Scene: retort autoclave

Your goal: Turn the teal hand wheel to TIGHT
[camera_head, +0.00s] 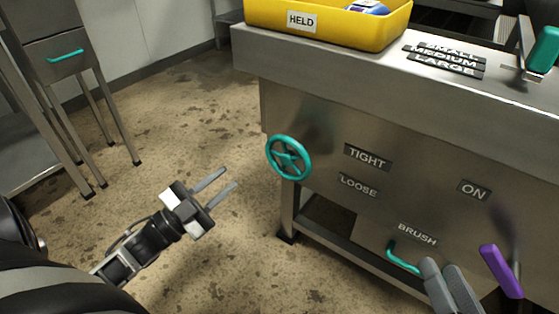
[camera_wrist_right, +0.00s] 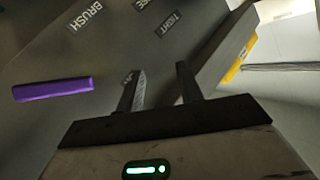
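The teal hand wheel (camera_head: 289,158) is mounted on the steel front panel, left of the TIGHT label (camera_head: 367,157) and the LOOSE label (camera_head: 358,185). Nothing touches it, and I cannot tell its setting. My left gripper (camera_head: 230,179) is open and empty over the floor, left of and below the wheel, its fingers pointing toward the panel. My right gripper (camera_head: 447,266) is low at the right, near the BRUSH label (camera_head: 417,235). The right wrist view shows its fingers (camera_wrist_right: 160,80) apart with nothing between them. The wheel is not visible there.
A purple bar (camera_head: 501,270) stands just right of my right gripper, also visible in the right wrist view (camera_wrist_right: 53,89). A teal handle (camera_head: 402,260) sits under BRUSH. A yellow HELD bin (camera_head: 370,29) is on the steel counter (camera_head: 330,58). Floor left of the wheel is clear.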

